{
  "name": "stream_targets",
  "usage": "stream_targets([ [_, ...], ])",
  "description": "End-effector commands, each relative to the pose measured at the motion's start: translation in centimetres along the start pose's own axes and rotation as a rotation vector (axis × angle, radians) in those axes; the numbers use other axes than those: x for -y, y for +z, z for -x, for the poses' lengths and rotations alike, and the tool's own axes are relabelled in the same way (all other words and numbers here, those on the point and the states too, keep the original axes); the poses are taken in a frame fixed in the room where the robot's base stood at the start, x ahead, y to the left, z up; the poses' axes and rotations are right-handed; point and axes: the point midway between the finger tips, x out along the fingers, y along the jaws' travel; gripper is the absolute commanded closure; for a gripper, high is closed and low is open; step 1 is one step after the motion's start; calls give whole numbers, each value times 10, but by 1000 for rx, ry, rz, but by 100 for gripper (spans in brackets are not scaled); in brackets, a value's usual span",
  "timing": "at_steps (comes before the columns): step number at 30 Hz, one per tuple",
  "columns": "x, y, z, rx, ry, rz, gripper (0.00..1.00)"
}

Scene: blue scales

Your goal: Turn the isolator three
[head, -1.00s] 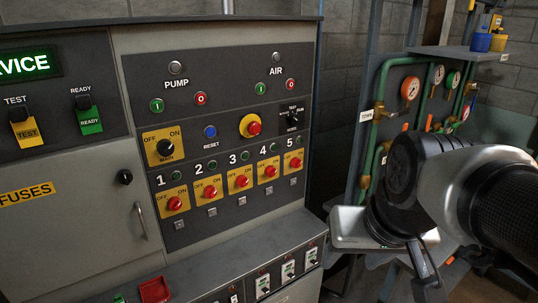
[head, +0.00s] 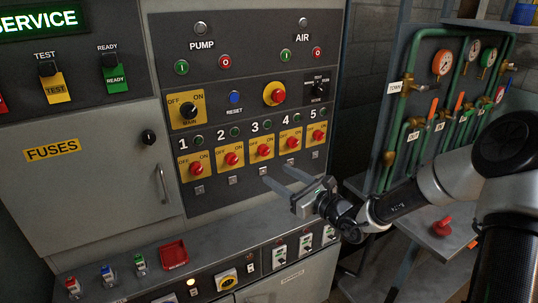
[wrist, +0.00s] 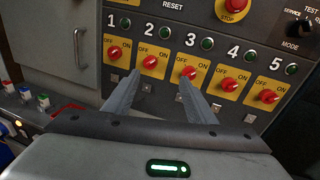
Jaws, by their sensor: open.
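Isolator three is a red rotary knob (head: 264,150) on a yellow OFF/ON plate, under the number 3 in the middle of the row on the dark panel. In the wrist view its red knob (wrist: 189,73) lies just beyond the tip of the right finger. My gripper (head: 277,177) is open and empty, in front of the panel, below and a little right of isolator three in the head view. In the wrist view the fingers (wrist: 155,77) spread with their tips near isolators two and three. Nothing is between them. Whether the fingertips touch the panel cannot be told.
Similar red isolator knobs stand close on both sides, such as isolator two (head: 231,158) and isolator four (head: 292,142). A sloping console ledge (head: 215,250) with a red tray (head: 173,254) juts out below. Pipes with gauges (head: 443,62) stand at the right.

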Motion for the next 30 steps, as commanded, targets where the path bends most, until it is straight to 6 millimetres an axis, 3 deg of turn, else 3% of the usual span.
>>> stream_targets([
  [1,18,-13,0,16,-68,-89,49],
  [4,42,-28,1,34,-165,-207,49],
  [11,57,-35,-10,44,-217,-269,49],
  [30,84,-34,-138,42,-214,-267,49],
])
